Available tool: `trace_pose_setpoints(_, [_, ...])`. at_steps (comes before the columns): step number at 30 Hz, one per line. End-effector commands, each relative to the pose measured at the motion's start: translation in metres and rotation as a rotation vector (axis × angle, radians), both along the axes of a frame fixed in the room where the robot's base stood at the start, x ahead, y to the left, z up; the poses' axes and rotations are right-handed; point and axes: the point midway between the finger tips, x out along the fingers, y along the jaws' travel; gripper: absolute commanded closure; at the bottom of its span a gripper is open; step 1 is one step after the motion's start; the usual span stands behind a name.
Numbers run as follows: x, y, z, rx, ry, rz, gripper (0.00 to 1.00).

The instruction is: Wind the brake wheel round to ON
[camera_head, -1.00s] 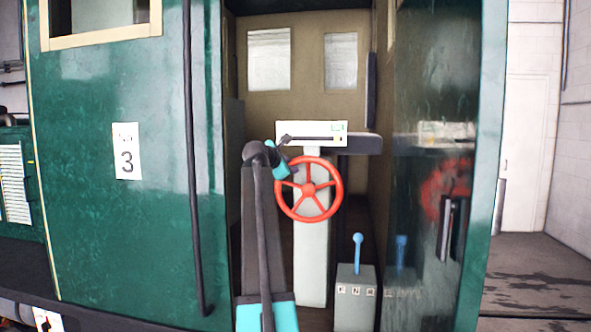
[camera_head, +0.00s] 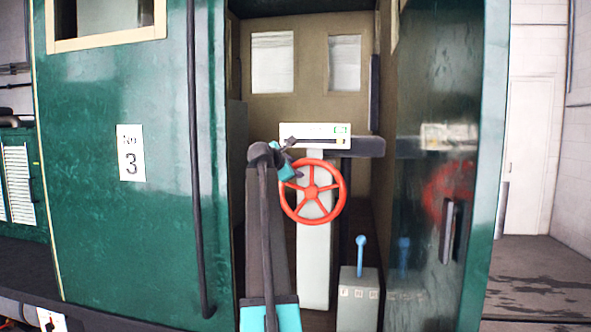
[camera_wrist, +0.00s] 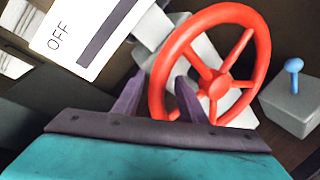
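The red spoked brake wheel (camera_head: 311,191) stands on a pale grey column (camera_head: 314,262) in the cab doorway; it also fills the middle of the wrist view (camera_wrist: 217,84). My gripper (camera_head: 296,172) is at the wheel's upper left. In the wrist view my gripper's two fingers (camera_wrist: 159,76) are apart, with the left part of the rim between them and a gap visible. Contact with the rim cannot be told. A white indicator plate (camera_head: 315,129) with a dark slot and a green patch at its right sits above the wheel. Its left end reads OFF (camera_wrist: 58,37) in the wrist view.
A grey box (camera_head: 357,300) with a blue lever (camera_head: 360,254) stands low, right of the column. A dark handrail (camera_head: 196,170) runs up the green cab side left of the doorway. A glossy green panel (camera_head: 430,170) bounds the right.

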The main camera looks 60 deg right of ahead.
Motion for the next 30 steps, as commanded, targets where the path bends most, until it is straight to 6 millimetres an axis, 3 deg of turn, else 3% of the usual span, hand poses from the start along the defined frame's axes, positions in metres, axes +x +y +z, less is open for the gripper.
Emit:
trace_pose_setpoints(8, [-0.002,0.017,0.003,-0.002,0.0,0.001,0.62])
trace_pose_setpoints(30, [-0.014,0.121,0.034,-0.001,-0.002,0.0,0.62])
